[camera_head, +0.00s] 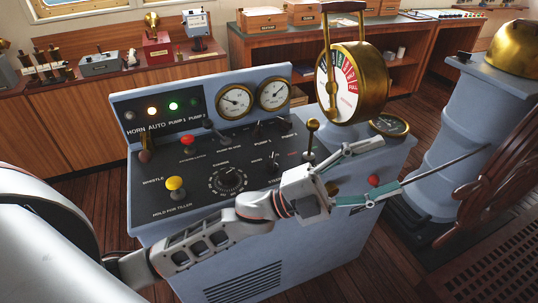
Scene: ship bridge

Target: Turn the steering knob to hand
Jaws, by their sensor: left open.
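The blue console's sloped black panel (202,200) carries several knobs and levers. A small black knob (273,161) sits right of the middle, with small lettering beside it that seems to include "HAND". Its pointer direction is too small to tell. My left gripper (388,167) is open and empty, with its fingers spread over the right side of the console. It is to the right of this knob and apart from it. My left forearm crosses the panel's front edge. My right gripper is not in view.
A round dial knob (229,178), a yellow-topped knob (175,184) and a red-topped one (187,140) stand on the panel. A brass-topped lever (312,126) and the brass telegraph (374,82) rise near my gripper. A wooden wheel (500,175) is at right.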

